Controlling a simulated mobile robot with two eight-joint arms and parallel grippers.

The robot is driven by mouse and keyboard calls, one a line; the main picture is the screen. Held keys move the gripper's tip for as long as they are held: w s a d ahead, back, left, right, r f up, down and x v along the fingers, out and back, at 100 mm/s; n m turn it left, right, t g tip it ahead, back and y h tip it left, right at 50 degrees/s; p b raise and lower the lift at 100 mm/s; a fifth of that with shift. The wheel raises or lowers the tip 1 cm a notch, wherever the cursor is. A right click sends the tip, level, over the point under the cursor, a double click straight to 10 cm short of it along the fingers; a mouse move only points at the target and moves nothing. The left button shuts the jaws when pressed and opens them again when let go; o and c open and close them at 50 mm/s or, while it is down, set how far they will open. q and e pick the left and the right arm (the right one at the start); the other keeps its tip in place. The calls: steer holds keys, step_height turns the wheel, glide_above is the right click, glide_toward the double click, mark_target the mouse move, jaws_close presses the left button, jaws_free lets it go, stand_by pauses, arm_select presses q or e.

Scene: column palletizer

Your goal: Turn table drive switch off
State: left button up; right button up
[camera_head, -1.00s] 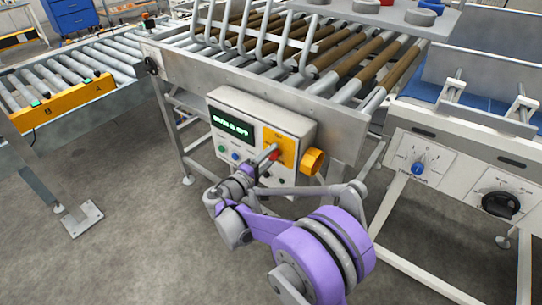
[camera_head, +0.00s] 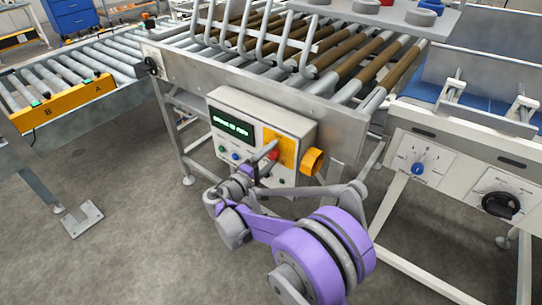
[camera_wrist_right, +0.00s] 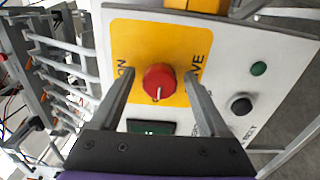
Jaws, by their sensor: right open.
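The switch is a round red knob (camera_wrist_right: 159,80) on a yellow plate (camera_wrist_right: 125,38) of a white control box, with partly covered lettering beside it. Its pale pointer mark points toward the bottom of the right wrist view. My right gripper (camera_wrist_right: 157,80) is open, with one finger on each side of the knob; gaps show, and I cannot tell whether either finger touches it. In the head view my right gripper (camera_head: 267,155) reaches the yellow plate (camera_head: 286,148) and hides part of the knob. My left gripper is not in view.
A white panel (camera_head: 445,175) with blue and black knobs is at right. Grey floor (camera_head: 120,170) is clear at left.

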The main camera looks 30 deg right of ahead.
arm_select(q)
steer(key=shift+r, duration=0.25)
arm_select(e)
steer(key=v, duration=1.1)
steer(key=shift+d, duration=0.1)
steer(key=s+d+f+m+g+y, duration=0.1)
steer(key=s+d+f+g+y, duration=0.2)
steer(key=s, duration=0.4)
steer(key=s+d+f+y, duration=0.1)
steer(key=s+f+y, duration=0.1)
steer(key=s+y, duration=0.4)
steer(key=s+a+f+m+t+y, duration=0.1)
steer(key=s+a+f+m+y, duration=0.1)
steer(key=s+a+y, duration=0.4)
steer(key=s+a+f+m+y, duration=0.2)
steer(key=s+a+f, duration=0.1)
steer(key=s, duration=0.5)
arm_select(q)
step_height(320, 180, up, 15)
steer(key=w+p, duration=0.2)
steer(key=p, duration=1.2)
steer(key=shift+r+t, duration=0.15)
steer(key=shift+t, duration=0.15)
arm_select(e)
step_height(320, 180, up, 16)
steer(key=w, duration=0.2)
steer(key=shift+w+f+t, duration=0.2)
steer(key=shift+w+t, duration=0.05)
steer(key=shift+t, duration=0.05)
